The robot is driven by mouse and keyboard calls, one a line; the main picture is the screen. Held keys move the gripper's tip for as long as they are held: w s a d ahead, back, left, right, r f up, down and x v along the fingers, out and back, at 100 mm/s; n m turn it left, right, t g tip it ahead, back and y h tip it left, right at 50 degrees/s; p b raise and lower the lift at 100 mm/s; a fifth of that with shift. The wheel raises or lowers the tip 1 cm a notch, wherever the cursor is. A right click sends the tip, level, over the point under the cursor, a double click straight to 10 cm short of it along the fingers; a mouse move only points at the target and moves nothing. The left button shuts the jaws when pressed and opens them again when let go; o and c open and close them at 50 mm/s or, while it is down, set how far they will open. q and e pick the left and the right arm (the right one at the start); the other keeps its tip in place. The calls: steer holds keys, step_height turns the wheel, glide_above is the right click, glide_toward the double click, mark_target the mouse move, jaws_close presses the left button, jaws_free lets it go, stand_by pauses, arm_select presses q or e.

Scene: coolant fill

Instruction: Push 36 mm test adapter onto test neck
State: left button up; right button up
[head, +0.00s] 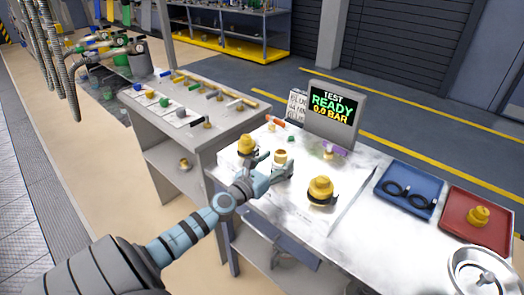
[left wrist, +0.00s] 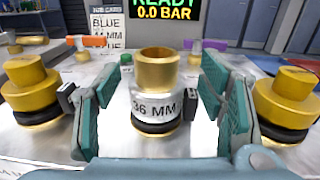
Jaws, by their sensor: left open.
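A brass-topped piece with a white band reading "36 MM" (left wrist: 155,107) stands upright between the fingers of my left gripper (left wrist: 160,110). The fingers are open, with a gap on each side of it. The piece also shows in the head view (head: 280,158), just beyond my left gripper (head: 274,166). Whether it is the adapter or the test neck, I cannot tell. A yellow piece with a black ring stands on either side, one at left (left wrist: 32,92) and one at right (left wrist: 287,102). My right gripper is not in view.
The test display (head: 332,104) reads READY, 0.0 BAR. A blue tray (head: 409,209) with black rings and a red tray (head: 455,229) with a yellow piece lie at right. A grey side table (head: 178,128) holds several small valves. A purple item (head: 334,149) lies below the display.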

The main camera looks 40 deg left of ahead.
arm_select(q)
steer(key=s, duration=0.9)
steer(key=shift+s+d, duration=0.15)
steer(key=shift+d, duration=0.15)
